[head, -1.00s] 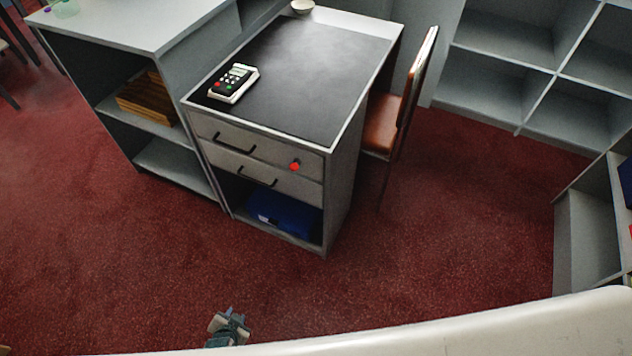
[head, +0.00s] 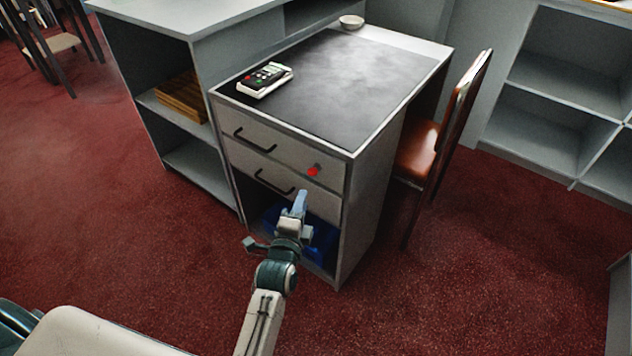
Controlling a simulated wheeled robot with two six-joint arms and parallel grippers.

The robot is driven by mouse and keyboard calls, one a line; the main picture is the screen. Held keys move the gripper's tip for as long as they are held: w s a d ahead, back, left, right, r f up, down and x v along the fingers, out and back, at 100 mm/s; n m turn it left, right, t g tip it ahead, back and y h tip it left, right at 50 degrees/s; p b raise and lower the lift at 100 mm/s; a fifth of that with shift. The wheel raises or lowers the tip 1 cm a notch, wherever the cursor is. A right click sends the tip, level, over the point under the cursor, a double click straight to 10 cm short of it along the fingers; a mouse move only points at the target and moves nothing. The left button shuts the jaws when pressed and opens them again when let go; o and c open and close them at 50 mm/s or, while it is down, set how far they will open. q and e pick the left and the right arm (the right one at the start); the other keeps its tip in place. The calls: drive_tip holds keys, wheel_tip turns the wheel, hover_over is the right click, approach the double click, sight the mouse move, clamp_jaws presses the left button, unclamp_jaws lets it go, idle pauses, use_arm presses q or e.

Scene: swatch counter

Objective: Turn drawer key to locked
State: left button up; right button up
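The red drawer key (head: 313,172) sits at the right side of the top drawer front (head: 270,148). It is small, and I cannot tell which way it is turned.
The desk has a black top (head: 345,80) with a card terminal (head: 264,79) and a small bowl (head: 351,22). A blue object (head: 322,238) lies in the open bay, partly behind my arm. A brown chair (head: 425,150) stands at right. Red floor in front is clear.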

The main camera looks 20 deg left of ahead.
use_arm(q)
drive_tip(key=w+b, duration=0.2)
drive_tip(key=w, duration=0.7)
drive_tip(key=shift+w+a+b, duration=0.25)
drive_tip(key=shift+b, duration=0.05)
use_arm(e)
drive_tip(key=shift+w+a+r+t+y, duration=0.25)
drive_tip(key=shift+a+r+t+y, duration=0.15)
drive_tip(key=shift+a+r+t, duration=0.55)
drive_tip(key=shift+f, duration=0.15)
use_arm(q)
clamp_jaws()
